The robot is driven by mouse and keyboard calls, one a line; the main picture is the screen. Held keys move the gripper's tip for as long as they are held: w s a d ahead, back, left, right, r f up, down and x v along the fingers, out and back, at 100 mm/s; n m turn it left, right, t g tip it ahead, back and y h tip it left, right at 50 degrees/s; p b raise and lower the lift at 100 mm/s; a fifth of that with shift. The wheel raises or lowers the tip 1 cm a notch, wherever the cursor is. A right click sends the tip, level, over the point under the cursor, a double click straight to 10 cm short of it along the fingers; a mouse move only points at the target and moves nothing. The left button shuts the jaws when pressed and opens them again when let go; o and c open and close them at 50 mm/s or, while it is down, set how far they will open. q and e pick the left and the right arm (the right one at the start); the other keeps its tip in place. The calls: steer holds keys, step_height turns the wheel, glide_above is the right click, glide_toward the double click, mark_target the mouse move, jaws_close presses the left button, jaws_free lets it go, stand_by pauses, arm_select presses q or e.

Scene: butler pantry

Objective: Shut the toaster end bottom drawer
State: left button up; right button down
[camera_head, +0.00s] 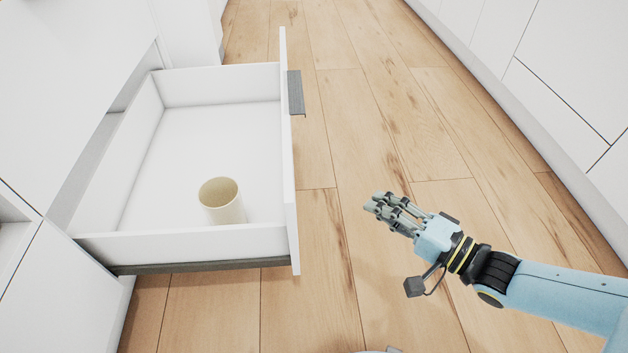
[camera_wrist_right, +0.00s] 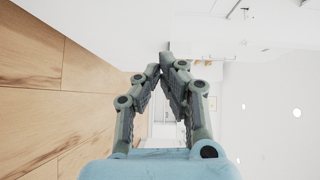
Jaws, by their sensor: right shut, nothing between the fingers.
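The white bottom drawer (camera_head: 185,247) stands pulled far out of the cabinet on the left in the head view. Its front panel (camera_head: 289,190) faces right, and a dark grey handle (camera_head: 296,93) is on the panel's far part. A beige cup (camera_head: 222,200) stands upright inside the drawer near its front-side corner. My right gripper (camera_head: 372,202) is to the right of the drawer front, apart from it, over the floor. It is shut and empty, fingers pointing left toward the panel. In the right wrist view its fingertips (camera_wrist_right: 168,62) meet. My left gripper is not in view.
The wooden floor (camera_head: 400,120) between the two cabinet rows is clear. White cabinets (camera_head: 560,110) line the right side. White cabinet fronts (camera_head: 70,80) stand on the left above and around the drawer. No toaster shows.

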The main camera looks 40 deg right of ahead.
arm_select(q)
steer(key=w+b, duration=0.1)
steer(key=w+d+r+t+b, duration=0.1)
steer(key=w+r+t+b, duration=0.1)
steer(key=b, duration=0.1)
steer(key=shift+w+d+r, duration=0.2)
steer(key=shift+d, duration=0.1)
arm_select(e)
steer(key=w+a, duration=0.6)
steer(key=w, duration=0.6)
steer(key=shift+r, duration=0.4)
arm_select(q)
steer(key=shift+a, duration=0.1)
arm_select(e)
steer(key=shift+a, duration=0.1)
